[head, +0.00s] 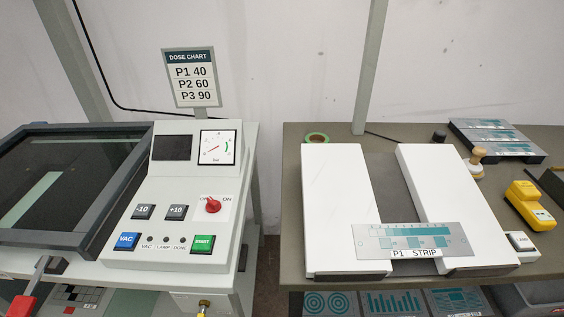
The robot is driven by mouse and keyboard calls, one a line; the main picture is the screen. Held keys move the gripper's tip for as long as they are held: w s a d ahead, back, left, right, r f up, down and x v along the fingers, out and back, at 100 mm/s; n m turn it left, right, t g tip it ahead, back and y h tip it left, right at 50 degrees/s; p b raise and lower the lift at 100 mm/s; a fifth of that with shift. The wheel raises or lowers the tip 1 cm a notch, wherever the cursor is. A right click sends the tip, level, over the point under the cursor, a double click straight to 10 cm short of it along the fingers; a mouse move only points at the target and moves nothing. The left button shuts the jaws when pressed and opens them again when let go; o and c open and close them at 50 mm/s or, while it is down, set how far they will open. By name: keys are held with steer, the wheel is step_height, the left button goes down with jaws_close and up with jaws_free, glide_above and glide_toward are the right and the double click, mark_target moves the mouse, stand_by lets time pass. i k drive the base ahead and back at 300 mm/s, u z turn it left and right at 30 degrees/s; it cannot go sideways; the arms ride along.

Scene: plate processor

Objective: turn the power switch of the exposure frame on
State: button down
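The exposure frame's control panel (157,221) is a light grey console at the left. Its power switch (212,205) is a red rotary knob on a white plate. The ON label (227,199) shows at the knob's upper right. The OFF label at its upper left is partly covered by the knob, which seems to point that way. The display (171,147) is dark, and the small lamps in the VAC, LAMP, DONE row look unlit. My gripper is not in view.
The dose chart sign (191,78) stands behind. The glass frame (70,180) lies left. A gap separates the console from the right table (390,188).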

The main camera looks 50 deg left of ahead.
mark_target(213, 206)
steer(key=u, duration=2.5)
